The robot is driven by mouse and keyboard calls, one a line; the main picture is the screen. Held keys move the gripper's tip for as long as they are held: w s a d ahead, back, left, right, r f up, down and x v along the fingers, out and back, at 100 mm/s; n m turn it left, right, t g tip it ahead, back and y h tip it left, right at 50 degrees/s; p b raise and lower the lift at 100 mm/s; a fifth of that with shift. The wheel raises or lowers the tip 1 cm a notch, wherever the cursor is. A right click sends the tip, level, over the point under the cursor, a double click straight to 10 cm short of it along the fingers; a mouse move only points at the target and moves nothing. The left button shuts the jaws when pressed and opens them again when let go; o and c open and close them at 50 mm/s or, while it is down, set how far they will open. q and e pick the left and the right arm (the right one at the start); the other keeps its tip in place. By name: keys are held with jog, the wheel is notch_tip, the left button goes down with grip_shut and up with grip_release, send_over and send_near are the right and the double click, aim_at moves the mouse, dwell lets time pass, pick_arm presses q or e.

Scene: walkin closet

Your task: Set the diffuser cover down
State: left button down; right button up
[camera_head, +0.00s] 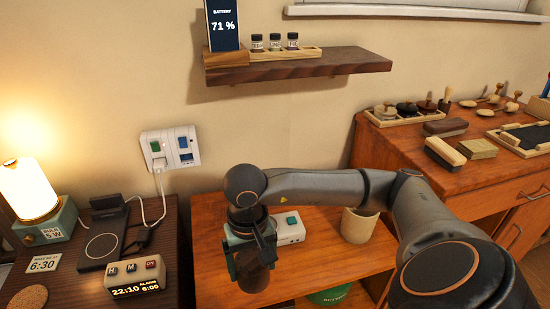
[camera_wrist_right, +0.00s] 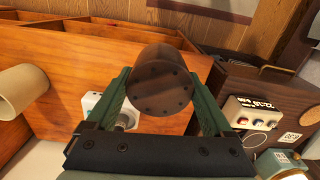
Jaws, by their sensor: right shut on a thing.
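My right gripper (camera_head: 250,262) is shut on the diffuser cover (camera_head: 252,279), a dark brown cylinder, over the low orange-brown wooden table. In the right wrist view, the cover (camera_wrist_right: 163,85) sits between the green fingers of the right gripper (camera_wrist_right: 162,92), with its round holed end facing the camera. The cover appears to be above the tabletop; whether it touches anything below cannot be told. A white box with a teal button (camera_head: 290,227) stands on the table just behind the gripper, partly hidden by it. My left gripper is out of view.
A beige cup (camera_head: 359,225) stands to the right on the low table (camera_head: 330,255). The dark nightstand at left holds an alarm clock (camera_head: 136,278), a charging stand (camera_head: 103,240) and a lit lamp (camera_head: 30,190). A wooden shelf (camera_head: 300,67) hangs above. The table's front centre looks clear.

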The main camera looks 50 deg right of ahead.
jog(key=w+d+f, duration=0.1)
jog(key=w+f, duration=0.2)
jog(key=w, duration=0.1)
jog(key=w+d+f+b, duration=0.1)
jog(key=w+f, duration=0.2)
jog(key=w, duration=0.2)
jog(key=w+d+f, duration=0.1)
jog(key=w+f, duration=0.2)
jog(key=w, duration=0.1)
jog(key=shift+w+d+f+b, duration=0.1)
jog(key=shift+w+f+b, duration=0.05)
jog(key=shift+f+b, duration=0.15)
jog(key=shift+w+f, duration=0.15)
jog(key=shift+f, duration=0.2)
notch_tip(320, 180, down, 3)
jog(key=shift+r, duration=0.1)
jog(key=shift+b, duration=0.35)
